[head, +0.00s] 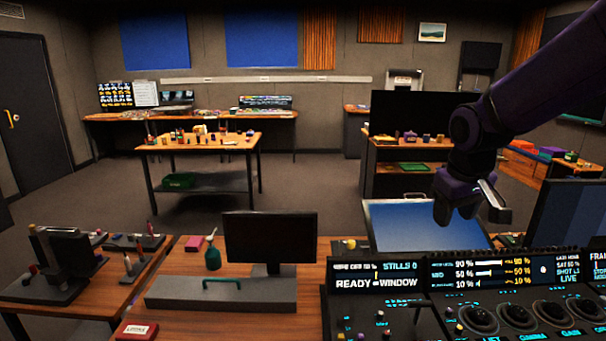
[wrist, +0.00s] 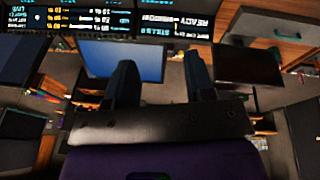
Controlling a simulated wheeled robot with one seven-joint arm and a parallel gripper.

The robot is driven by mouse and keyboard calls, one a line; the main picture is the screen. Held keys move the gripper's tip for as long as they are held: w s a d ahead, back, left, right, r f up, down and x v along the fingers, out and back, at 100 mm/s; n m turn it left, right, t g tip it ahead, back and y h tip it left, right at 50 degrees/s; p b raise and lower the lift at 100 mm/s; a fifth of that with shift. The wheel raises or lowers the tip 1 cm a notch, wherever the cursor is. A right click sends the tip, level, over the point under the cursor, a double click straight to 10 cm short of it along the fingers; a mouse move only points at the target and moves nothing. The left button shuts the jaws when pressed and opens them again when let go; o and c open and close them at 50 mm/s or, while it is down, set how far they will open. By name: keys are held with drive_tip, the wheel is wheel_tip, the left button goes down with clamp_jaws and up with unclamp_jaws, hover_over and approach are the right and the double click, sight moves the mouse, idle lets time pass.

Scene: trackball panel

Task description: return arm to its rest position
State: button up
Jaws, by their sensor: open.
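My purple arm comes in from the upper right of the head view and bends down at its wrist. My gripper (head: 456,214) hangs above the blue-topped panel (head: 420,222) behind the console. In the wrist view my gripper (wrist: 160,82) shows two dark fingers spread apart with nothing between them. The console (head: 500,300) with its trackballs and lit displays stands at the lower right of the head view. In the wrist view the console displays (wrist: 120,18) appear upside down at the top. My gripper appears clear of the console.
A dark monitor (head: 270,238) stands left of the console on a wooden desk. Another monitor (head: 575,220) stands at the right edge, near my gripper. A table with small items (head: 200,141) is farther back.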

drive_tip(key=s+r+m+t, duration=0.1)
drive_tip(key=s+r, duration=0.2)
drive_tip(key=s, duration=0.7)
drive_tip(key=s+d+r+m+t, duration=0.1)
drive_tip(key=s+r, duration=0.3)
drive_tip(key=s, duration=0.7)
drive_tip(key=shift+s+d+m+y, duration=0.3)
drive_tip(key=shift+y, duration=0.1)
idle(0.4)
